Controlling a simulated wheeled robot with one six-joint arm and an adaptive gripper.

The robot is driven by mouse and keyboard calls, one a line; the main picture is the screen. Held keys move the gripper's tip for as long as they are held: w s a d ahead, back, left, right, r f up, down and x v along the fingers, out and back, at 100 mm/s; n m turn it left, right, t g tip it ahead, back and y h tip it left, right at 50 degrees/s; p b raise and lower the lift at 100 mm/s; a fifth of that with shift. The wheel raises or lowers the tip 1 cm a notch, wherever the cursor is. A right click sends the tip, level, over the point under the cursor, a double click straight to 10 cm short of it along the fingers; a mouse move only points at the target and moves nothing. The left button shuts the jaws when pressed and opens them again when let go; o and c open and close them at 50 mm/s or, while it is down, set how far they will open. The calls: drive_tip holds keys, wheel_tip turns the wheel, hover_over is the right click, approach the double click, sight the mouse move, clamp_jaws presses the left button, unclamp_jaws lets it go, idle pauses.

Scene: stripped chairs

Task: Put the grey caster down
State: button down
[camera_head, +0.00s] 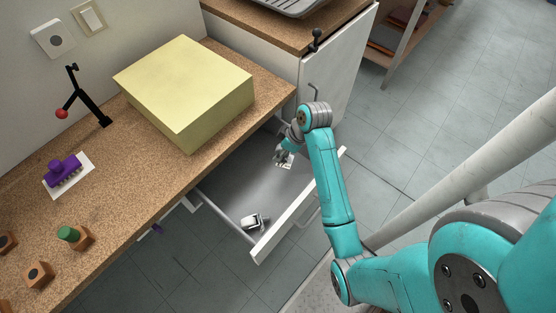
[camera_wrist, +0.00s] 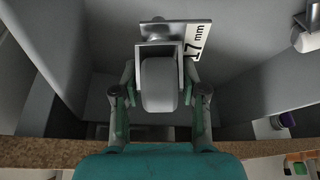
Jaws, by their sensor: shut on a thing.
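The grey caster (camera_wrist: 160,85) shows in the wrist view, its wheel between my fingers and its metal fork around the wheel. My gripper (camera_wrist: 159,76) is shut on it. In the head view my gripper (camera_head: 283,158) is over the right part of the open drawer (camera_head: 228,187), partly hidden by my wrist. I cannot tell whether the held caster touches the drawer floor.
Another caster (camera_head: 254,221) lies near the drawer's front left; it also shows in the wrist view (camera_wrist: 308,38). The drawer's middle floor is clear. The worktop (camera_head: 150,185) above carries a yellow box (camera_head: 187,88), a purple brush-like piece (camera_head: 64,170) and small wooden blocks (camera_head: 39,275).

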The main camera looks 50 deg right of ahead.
drive_tip(key=shift+f, duration=2.55)
drive_tip(key=c, duration=0.6)
unclamp_jaws()
drive_tip(key=shift+f, duration=0.1)
drive_tip(key=shift+c, duration=0.2)
drive_tip(key=v, duration=1.2)
drive_tip(key=shift+a, duration=0.1)
